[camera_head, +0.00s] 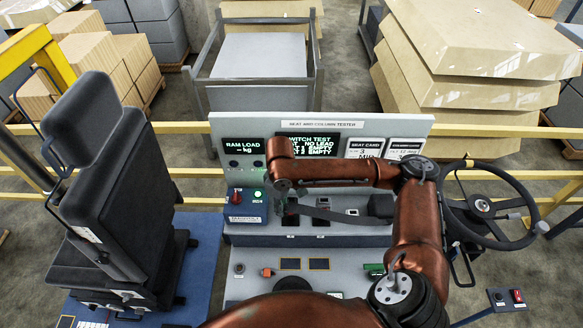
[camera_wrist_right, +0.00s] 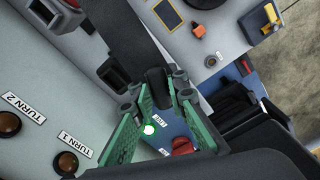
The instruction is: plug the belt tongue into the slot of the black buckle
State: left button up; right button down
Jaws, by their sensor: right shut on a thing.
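My right gripper (camera_head: 285,205) reaches over the grey console from the right. In the wrist view its green fingers (camera_wrist_right: 158,95) are shut on the dark belt tongue (camera_wrist_right: 157,78), mostly covered by the fingers. The dark belt (camera_head: 345,217) runs from the gripper to the right across the console, toward a black block (camera_head: 381,206). A black slotted housing (camera_wrist_right: 113,72), which looks like a buckle, stands beside the tongue, apart from it. A second dark housing (camera_wrist_right: 45,12) lies farther along; I cannot tell surely which is the black buckle. My left gripper is out of view.
A red knob (camera_head: 237,196) and a lit green lamp (camera_head: 258,194) are left of the gripper. A display panel (camera_head: 360,123) rises behind. A black seat (camera_head: 115,180) stands at left and a steering wheel (camera_head: 482,206) at right. The lower console carries small parts, including an orange one (camera_head: 267,272).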

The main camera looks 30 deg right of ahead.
jog(key=w+d+r+n+p, duration=0.1)
jog(key=r+p, duration=0.1)
jog(key=w+d+r+n+p, duration=0.1)
jog(key=d+r+p, duration=0.1)
jog(key=d+r+n+p, duration=0.1)
jog(key=r+n+p, duration=0.1)
jog(key=p, duration=0.1)
jog(key=shift+w+d, duration=0.2)
jog(key=shift+w, duration=0.2)
pick_arm(q)
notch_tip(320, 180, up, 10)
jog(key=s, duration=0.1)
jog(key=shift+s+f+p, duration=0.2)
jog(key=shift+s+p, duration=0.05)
jog(key=shift+p, duration=0.2)
pick_arm(e)
jog(key=shift+w+d+r+n, duration=0.1)
jog(key=shift+w+d+n, duration=0.15)
jog(key=shift+d+n, duration=0.3)
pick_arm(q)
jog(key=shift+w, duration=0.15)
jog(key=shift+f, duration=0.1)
pick_arm(e)
jog(key=shift+f, duration=0.2)
